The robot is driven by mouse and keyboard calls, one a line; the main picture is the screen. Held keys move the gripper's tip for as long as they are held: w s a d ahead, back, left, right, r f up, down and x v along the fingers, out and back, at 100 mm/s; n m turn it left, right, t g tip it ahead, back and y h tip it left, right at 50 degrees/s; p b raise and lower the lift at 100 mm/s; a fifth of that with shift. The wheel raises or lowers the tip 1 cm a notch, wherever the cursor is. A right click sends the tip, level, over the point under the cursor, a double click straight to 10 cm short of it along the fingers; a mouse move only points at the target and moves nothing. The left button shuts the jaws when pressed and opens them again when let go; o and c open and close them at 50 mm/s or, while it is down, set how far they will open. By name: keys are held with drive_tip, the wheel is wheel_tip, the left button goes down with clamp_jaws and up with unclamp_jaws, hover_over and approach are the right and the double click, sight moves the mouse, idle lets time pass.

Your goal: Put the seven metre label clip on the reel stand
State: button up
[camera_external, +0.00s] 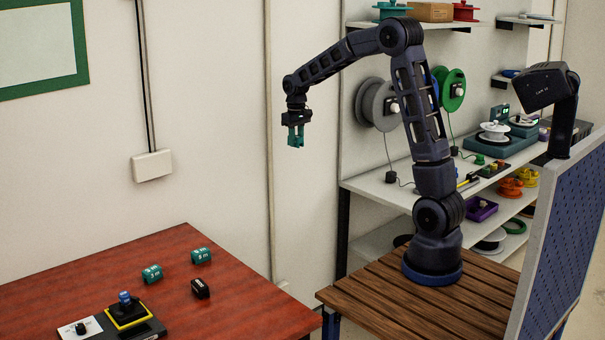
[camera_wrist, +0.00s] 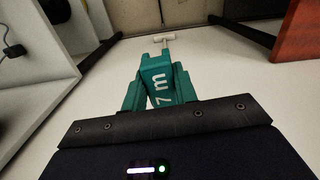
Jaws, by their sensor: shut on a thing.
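My gripper (camera_external: 296,138) hangs pointing down in mid-air, left of the wall reels and well above the red table. In the wrist view its teal fingers are shut on the teal seven metre label clip (camera_wrist: 158,88), whose white "7 m" marking faces the camera. The clip is hard to tell from the fingers in the external view. A white reel (camera_external: 494,131) sits on a teal device on the shelf at the right. I cannot tell for certain which item is the reel stand.
The red table (camera_external: 235,313) carries two teal label clips (camera_external: 152,273) (camera_external: 201,255), a black clip (camera_external: 201,288) and a black unit with a yellow-edged top (camera_external: 128,310). Grey (camera_external: 371,102) and green (camera_external: 455,90) reels hang on the wall. A blue pegboard (camera_external: 568,240) stands at right.

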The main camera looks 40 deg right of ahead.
drive_tip(key=w+a+n, duration=0.2)
drive_tip(key=w+a, duration=0.1)
drive_tip(key=a, duration=0.4)
drive_tip(key=w+a+n, duration=0.2)
drive_tip(key=w+a, duration=0.2)
drive_tip(key=a, duration=0.3)
drive_tip(key=n, duration=1.1)
hover_over(169, 245)
wheel_tip(169, 245, down, 5)
drive_tip(key=shift+f, duration=0.1)
wheel_tip(169, 245, down, 20)
drive_tip(key=shift+r, duration=0.25)
drive_tip(key=shift+f, duration=0.15)
drive_tip(key=o, duration=0.9)
